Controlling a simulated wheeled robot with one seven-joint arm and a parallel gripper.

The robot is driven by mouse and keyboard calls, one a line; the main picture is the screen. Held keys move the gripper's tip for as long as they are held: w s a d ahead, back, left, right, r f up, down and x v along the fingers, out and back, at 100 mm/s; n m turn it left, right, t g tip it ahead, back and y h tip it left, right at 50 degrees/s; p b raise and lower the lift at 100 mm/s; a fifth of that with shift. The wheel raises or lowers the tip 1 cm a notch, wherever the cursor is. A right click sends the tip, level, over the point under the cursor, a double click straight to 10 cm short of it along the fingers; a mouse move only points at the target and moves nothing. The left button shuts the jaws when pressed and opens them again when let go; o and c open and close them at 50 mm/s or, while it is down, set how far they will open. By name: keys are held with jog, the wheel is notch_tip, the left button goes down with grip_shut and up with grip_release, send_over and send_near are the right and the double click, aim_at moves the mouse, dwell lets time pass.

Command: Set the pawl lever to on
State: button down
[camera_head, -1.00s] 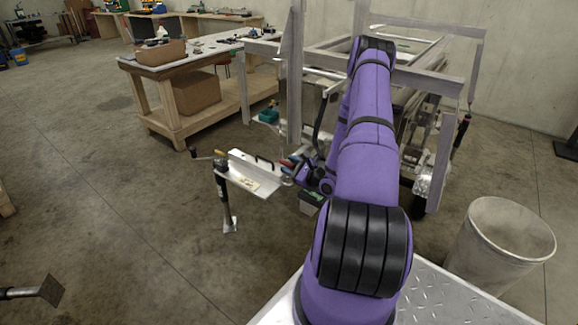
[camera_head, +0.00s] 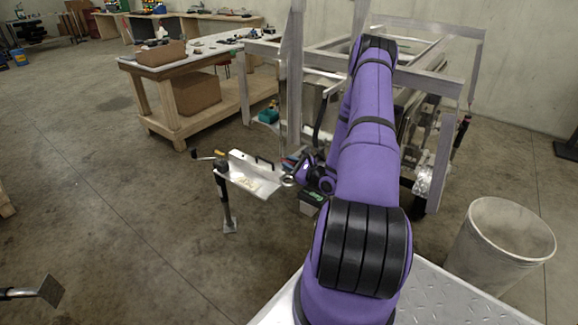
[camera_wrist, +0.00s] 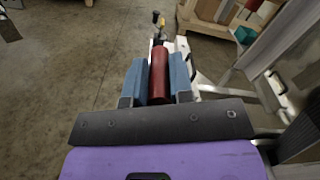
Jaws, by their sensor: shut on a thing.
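In the wrist view my gripper (camera_wrist: 157,80) has its two blue pads on either side of a red cylinder (camera_wrist: 160,72) and is shut on it. The cylinder lies lengthwise between the pads. I cannot tell whether it is the grip of the pawl lever; no other pawl lever can be made out. In the head view my gripper (camera_head: 300,168) is beside the trailer's silver front plate (camera_head: 262,184), to its right. My purple arm hides much of the area behind, and the pads are small there.
A jack post (camera_head: 225,205) with a crank stands at the plate's left end. The trailer's aluminium frame (camera_head: 294,90) rises behind my gripper. A wooden workbench (camera_head: 160,115) stands at the back left. A grey bin (camera_head: 500,250) is at the right. The floor at left is mostly clear.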

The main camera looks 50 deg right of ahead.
jog(key=shift+w+d+r+m, duration=0.1)
jog(key=shift+d+r+m, duration=0.25)
jog(key=shift+d+m, duration=0.35)
jog(key=shift+s+d+r+m, duration=0.1)
jog(key=shift+d+r+m, duration=0.2)
jog(key=shift+d+m, duration=0.35)
jog(key=shift+w+d+r+m, duration=0.1)
jog(key=shift+d+r+m, duration=0.25)
jog(key=shift+d+m, duration=0.35)
jog(key=shift+d, duration=0.15)
jog(key=c, duration=1)
grip_release()
jog(key=s, duration=1)
jog(key=shift+s+d, duration=0.4)
